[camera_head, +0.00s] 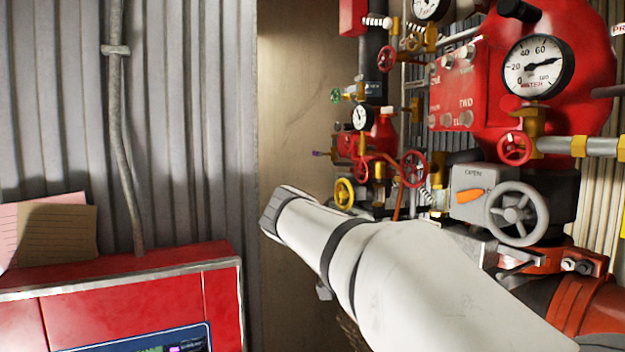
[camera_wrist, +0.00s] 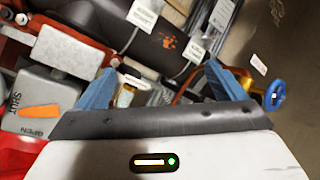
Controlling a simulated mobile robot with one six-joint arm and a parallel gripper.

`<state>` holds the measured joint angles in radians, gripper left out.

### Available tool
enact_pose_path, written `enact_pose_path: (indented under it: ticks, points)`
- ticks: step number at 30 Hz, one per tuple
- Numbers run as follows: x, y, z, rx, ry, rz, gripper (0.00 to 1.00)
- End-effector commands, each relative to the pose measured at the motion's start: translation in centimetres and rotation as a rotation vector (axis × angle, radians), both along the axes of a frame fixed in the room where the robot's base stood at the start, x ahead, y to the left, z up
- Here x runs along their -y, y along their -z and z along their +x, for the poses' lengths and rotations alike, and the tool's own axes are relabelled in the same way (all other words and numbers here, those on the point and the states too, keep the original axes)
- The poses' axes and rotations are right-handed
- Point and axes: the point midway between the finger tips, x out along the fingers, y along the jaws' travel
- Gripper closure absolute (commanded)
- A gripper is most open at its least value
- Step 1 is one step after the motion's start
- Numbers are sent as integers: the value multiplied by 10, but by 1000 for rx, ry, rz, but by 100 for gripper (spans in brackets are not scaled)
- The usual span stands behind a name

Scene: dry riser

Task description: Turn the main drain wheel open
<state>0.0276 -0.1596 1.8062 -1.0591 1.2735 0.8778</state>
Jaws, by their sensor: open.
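No readable label marks which wheel is the main drain wheel. In the wrist view a blue handwheel (camera_wrist: 273,96) is at the right, just outside the right finger. My gripper (camera_wrist: 165,78) shows there with its two blue fingers spread apart and nothing held between them. A brass fitting (camera_wrist: 127,96) shows beside the left finger, partly hidden by the gripper. In the head view there are a large grey handwheel (camera_head: 518,213), a yellow one (camera_head: 345,192) and red ones (camera_head: 414,168). My arm crosses that view, and the gripper's fingers cannot be made out there.
A grey indicator box with an orange pointer (camera_head: 469,196) is beside the grey wheel; it also shows in the wrist view (camera_wrist: 38,85). A dark pipe (camera_wrist: 135,38) with white tags (camera_wrist: 193,49) runs across the wrist view. A red cabinet (camera_head: 120,290) is at lower left.

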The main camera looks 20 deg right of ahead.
Motion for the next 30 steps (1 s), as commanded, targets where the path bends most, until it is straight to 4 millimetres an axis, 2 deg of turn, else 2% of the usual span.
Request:
enact_pose_path:
  ticks: [1,3,6,9,15,24,30]
  points:
    - [12,-26,14,81,65,-84,9]
    - [23,-62,26,198,143,-190,9]
    - [32,-102,35,339,222,-309,9]
    - [36,-127,39,436,266,-384,9]
    - [49,-144,41,494,293,-430,9]
    - [97,-144,44,489,294,-428,9]
    - [113,-142,46,490,290,-427,9]
